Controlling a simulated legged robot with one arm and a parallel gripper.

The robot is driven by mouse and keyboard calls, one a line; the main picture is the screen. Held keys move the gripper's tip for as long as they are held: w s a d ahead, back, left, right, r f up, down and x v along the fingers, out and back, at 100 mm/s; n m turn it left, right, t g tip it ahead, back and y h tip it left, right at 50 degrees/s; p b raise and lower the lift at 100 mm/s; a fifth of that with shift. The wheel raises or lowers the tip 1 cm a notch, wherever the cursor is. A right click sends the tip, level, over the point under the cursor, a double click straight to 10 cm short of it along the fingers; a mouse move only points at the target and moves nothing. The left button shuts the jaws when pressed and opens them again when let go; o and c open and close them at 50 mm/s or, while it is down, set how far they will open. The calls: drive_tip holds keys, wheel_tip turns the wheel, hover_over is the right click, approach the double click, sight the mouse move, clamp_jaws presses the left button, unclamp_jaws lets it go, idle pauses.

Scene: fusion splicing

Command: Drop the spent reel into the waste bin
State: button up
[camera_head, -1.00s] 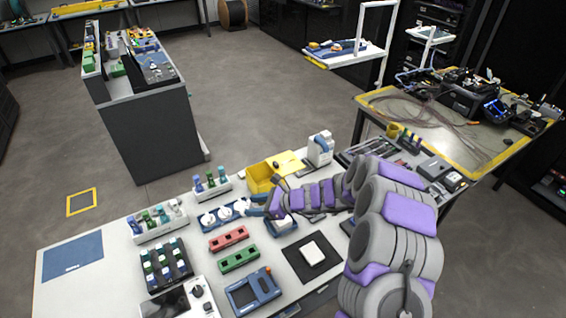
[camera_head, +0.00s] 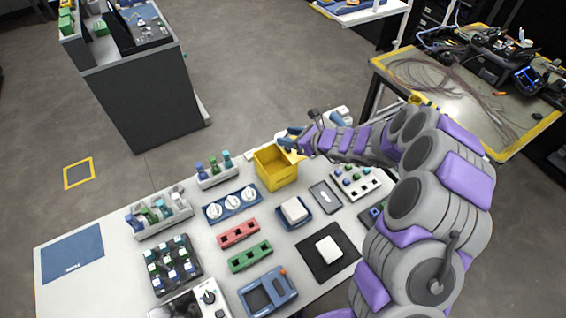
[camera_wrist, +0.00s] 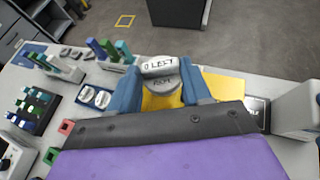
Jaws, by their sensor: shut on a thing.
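The waste bin (camera_head: 276,178) is an open yellow box on the white table in the head view. Yellow bin surface (camera_wrist: 160,102) shows below and behind the reel. I cannot make out the reel in the head view. A blue tray (camera_head: 223,217) with three white round reels stands left of the bin.
Racks with coloured vials (camera_head: 160,218) stand left of the bin. A red block (camera_head: 238,234), a green block (camera_head: 250,256) and a blue box with a white top (camera_head: 294,212) lie in front. A white device (camera_wrist: 297,108) stands right of my gripper in the wrist view.

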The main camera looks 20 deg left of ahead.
drive_tip(key=f+b, duration=0.1)
drive_tip(key=f, duration=0.1)
drive_tip(key=a+f+b, duration=0.1)
drive_tip(key=f, duration=0.1)
drive_tip(key=shift+f, duration=0.1)
drive_tip(key=shift+a+f, duration=0.3)
drive_tip(key=shift+a, duration=0.1)
drive_tip(key=shift+d+r, duration=0.15)
drive_tip(key=shift+d, duration=0.15)
drive_tip(key=o, duration=1)
drive_tip(key=shift+d+r, duration=0.1)
drive_tip(key=shift+d, duration=0.45)
drive_tip(key=shift+o, duration=0.6)
drive_tip(key=shift+a, duration=0.6)
drive_tip(key=p+v, duration=0.2)
drive_tip(key=v, duration=1.5)
drive_tip(key=shift+d+p, duration=0.35)
drive_tip(key=shift+d, duration=0.1)
drive_tip(key=shift+a, duration=0.1)
